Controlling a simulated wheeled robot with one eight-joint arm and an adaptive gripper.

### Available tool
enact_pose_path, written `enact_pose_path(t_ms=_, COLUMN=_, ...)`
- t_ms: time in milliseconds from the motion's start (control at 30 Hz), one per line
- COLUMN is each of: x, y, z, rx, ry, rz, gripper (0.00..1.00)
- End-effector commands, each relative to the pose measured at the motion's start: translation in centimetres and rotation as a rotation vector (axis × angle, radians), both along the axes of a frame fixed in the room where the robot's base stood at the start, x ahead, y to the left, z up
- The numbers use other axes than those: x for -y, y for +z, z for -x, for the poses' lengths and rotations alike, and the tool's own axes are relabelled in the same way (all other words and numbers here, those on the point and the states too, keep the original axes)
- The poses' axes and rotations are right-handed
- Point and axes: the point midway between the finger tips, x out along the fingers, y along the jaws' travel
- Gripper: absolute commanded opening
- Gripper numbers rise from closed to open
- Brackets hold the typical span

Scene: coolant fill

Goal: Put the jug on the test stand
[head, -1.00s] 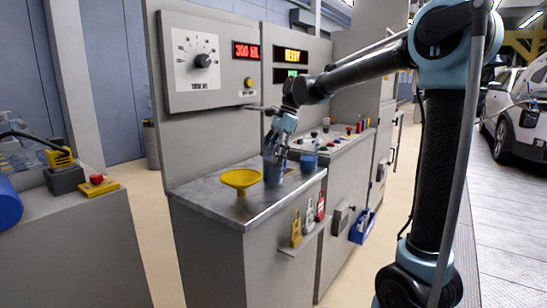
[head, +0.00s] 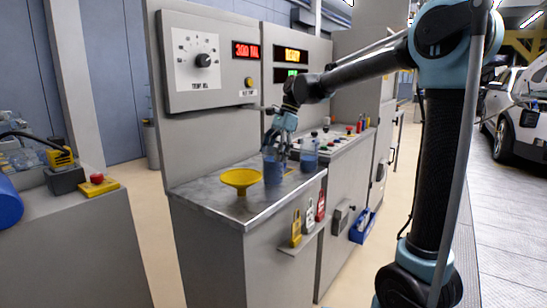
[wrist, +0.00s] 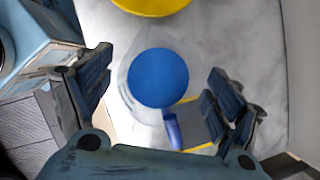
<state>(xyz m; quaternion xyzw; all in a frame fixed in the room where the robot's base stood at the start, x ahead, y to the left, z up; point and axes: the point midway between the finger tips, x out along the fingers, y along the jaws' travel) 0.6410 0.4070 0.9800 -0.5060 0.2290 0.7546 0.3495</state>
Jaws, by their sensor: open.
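The clear jug with blue liquid (head: 273,171) stands upright on the grey metal top of the stand (head: 210,203), beside the yellow funnel (head: 240,179). My gripper (head: 281,151) is open, close above the jug. In the wrist view I look down on the jug's round blue inside (wrist: 157,78), between my spread gripper fingers (wrist: 165,95), with gaps on both sides. The jug's lower part is hidden in the wrist view.
A second clear container with blue liquid (head: 309,158) stands just right of the jug. Behind are a dial panel (head: 202,66) and lit displays. Tags (head: 296,230) hang on the stand's front. A side bench (head: 85,215) is at left. The front of the metal top is clear.

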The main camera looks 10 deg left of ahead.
Motion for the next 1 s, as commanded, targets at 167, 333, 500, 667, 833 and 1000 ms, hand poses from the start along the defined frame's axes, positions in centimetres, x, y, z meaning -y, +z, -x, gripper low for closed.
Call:
enact_pose_path(t_ms=167, x=0.9, y=2.7, z=-0.7, rx=0.0, ry=-0.001, rz=0.0, gripper=0.84)
enact_pose_path(t_ms=333, x=1.9, y=5.8, z=-1.6, rx=0.0, ry=-0.002, rz=0.0, gripper=0.84)
enact_pose_path(t_ms=500, x=2.8, y=8.4, z=-2.3, rx=0.0, ry=-0.003, rz=0.0, gripper=0.84)
enact_pose_path(t_ms=667, x=3.2, y=9.9, z=-2.7, rx=0.0, ry=-0.001, rz=0.0, gripper=0.84)
enact_pose_path(t_ms=833, x=3.4, y=10.5, z=-2.8, rx=0.0, ry=-0.001, rz=0.0, gripper=0.84)
enact_pose_path(t_ms=1000, x=4.1, y=10.4, z=-2.7, rx=0.009, ry=0.005, rz=-0.001, gripper=0.84)
